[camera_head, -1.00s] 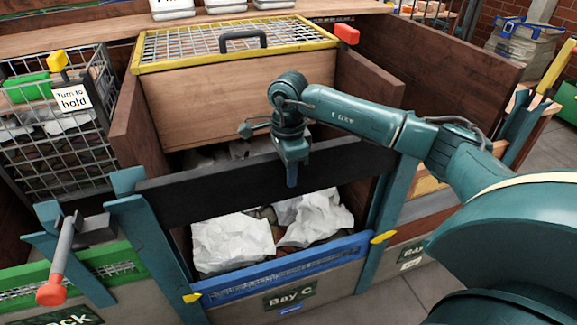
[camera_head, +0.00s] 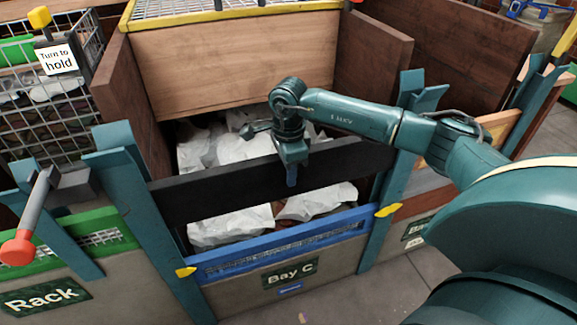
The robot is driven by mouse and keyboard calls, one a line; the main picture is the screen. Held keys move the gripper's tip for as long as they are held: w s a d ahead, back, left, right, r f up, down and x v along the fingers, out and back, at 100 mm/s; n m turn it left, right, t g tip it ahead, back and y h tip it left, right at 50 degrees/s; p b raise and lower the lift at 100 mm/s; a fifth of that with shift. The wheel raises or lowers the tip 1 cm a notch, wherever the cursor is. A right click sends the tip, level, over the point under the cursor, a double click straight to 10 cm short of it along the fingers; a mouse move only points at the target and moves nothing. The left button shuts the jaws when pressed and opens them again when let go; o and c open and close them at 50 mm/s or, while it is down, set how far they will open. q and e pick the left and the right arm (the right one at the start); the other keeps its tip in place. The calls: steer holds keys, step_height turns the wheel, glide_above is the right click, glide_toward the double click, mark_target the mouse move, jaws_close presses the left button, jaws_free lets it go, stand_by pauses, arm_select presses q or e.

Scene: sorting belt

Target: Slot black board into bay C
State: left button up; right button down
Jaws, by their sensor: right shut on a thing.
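My right gripper (camera_head: 291,172) is shut on the board's upper edge near the middle, from above. A gap showing white crumpled sheets remains between the board and the blue panel (camera_head: 285,246) over the Bay C sign (camera_head: 290,273). My left gripper is not in view.
A wooden panel (camera_head: 235,65) with a yellow-edged mesh top stands behind the bay. At left are a wire cage with a "Turn to hold" sign (camera_head: 58,59), a red-ended lever (camera_head: 30,220) and a green Rack panel (camera_head: 115,232). Floor (camera_head: 440,265) shows at lower right.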

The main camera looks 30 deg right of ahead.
arm_select(q)
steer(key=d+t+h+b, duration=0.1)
steer(key=b, duration=0.2)
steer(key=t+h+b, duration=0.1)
steer(key=b, duration=0.2)
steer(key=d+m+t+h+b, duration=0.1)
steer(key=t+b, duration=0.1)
steer(key=b, duration=0.2)
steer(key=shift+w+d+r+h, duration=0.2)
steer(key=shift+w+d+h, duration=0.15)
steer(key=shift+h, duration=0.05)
arm_select(e)
step_height(320, 180, down, 15)
steer(key=shift+r, duration=0.1)
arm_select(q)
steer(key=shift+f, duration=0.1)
arm_select(e)
steer(key=shift+f, duration=0.2)
